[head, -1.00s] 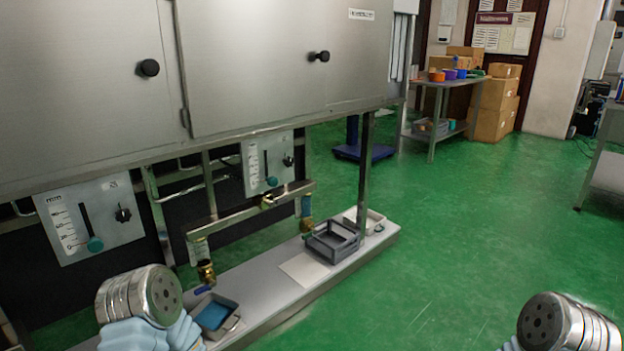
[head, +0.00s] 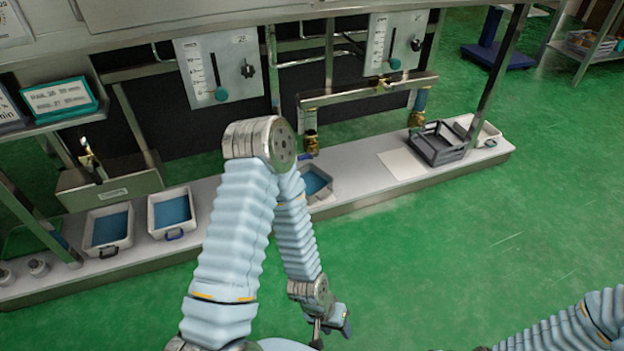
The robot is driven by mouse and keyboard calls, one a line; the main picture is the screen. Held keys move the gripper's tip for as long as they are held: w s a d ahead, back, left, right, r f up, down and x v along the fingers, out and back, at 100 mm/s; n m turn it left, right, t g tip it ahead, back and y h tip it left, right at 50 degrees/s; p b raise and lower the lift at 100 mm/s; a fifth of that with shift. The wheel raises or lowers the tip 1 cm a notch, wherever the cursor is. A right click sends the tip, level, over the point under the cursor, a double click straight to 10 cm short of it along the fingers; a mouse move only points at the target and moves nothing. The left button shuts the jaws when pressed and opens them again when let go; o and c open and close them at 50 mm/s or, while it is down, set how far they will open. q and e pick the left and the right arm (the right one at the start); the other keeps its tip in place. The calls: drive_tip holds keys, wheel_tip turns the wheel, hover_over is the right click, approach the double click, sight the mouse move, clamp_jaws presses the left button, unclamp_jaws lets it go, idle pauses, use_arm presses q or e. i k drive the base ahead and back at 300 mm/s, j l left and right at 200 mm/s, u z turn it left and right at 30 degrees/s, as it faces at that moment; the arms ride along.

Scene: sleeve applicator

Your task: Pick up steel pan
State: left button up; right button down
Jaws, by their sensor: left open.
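Several shallow pans with blue contents stand on the low grey shelf. One pan (head: 327,190), grey-rimmed, is partly hidden behind my left arm. I cannot tell for sure which is the steel pan. My left gripper (head: 332,336) is open and empty at the bottom centre, over the green floor in front of the shelf, well apart from the pans. My right arm shows at the lower right, but its gripper is out of view.
The low shelf (head: 365,183) also carries a dark grey crate (head: 437,151), a white tray (head: 487,134) and a flat pale sheet (head: 404,165). Brass valves (head: 311,141) and pipes hang above it. The green floor (head: 480,250) to the right is clear.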

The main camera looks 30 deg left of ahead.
sight(318, 183)
drive_tip(key=i+u, duration=0.3)
drive_tip(key=i, duration=0.55)
drive_tip(key=i+u, duration=0.3)
drive_tip(key=i, duration=0.6)
